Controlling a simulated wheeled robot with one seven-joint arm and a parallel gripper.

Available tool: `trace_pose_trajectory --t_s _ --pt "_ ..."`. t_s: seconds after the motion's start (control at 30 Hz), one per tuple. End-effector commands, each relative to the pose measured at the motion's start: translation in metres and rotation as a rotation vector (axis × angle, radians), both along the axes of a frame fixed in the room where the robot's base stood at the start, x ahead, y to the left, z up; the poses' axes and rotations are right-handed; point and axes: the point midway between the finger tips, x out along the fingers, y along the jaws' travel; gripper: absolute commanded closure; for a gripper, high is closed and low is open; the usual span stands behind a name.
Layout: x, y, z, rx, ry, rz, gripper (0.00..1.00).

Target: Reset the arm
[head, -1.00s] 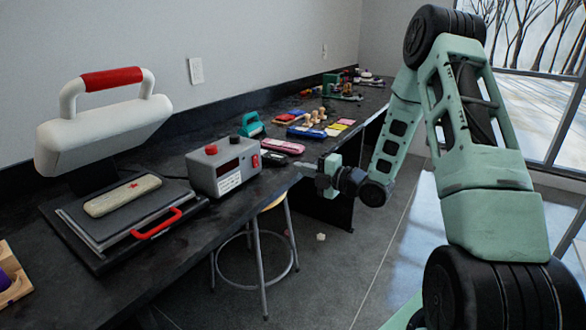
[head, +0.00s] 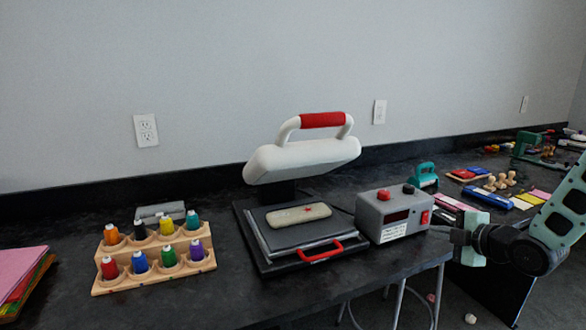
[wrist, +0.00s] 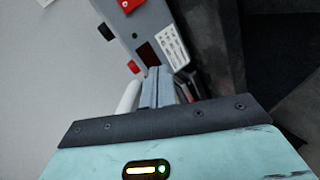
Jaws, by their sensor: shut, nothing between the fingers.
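My gripper (head: 452,235) is at the right of the head view, beside the table's front edge and to the right of the grey control box (head: 392,214). Its fingers point left towards the box. In the wrist view the two grey fingers (wrist: 157,86) lie together, with nothing held. My green arm reaches in from the right edge of the head view; most of it is out of the picture.
A heat press (head: 305,160) with a red handle stands open on the black table, a pale case (head: 298,214) on its plate. A wooden rack (head: 155,275) of coloured bottles is left of it. Blocks and tools lie farther right. A stool (head: 408,300) stands below.

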Motion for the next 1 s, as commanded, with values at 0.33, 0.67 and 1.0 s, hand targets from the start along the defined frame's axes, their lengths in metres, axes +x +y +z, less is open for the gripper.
trace_pose_trajectory --t_s 0.33,0.67,1.0 --pt "-0.116 0.167 0.067 0.187 0.699 -0.317 1.00" --pt "-0.304 0.224 0.117 0.209 1.157 -0.724 1.00" --pt "-0.349 0.225 0.127 0.186 1.243 -0.830 1.00"
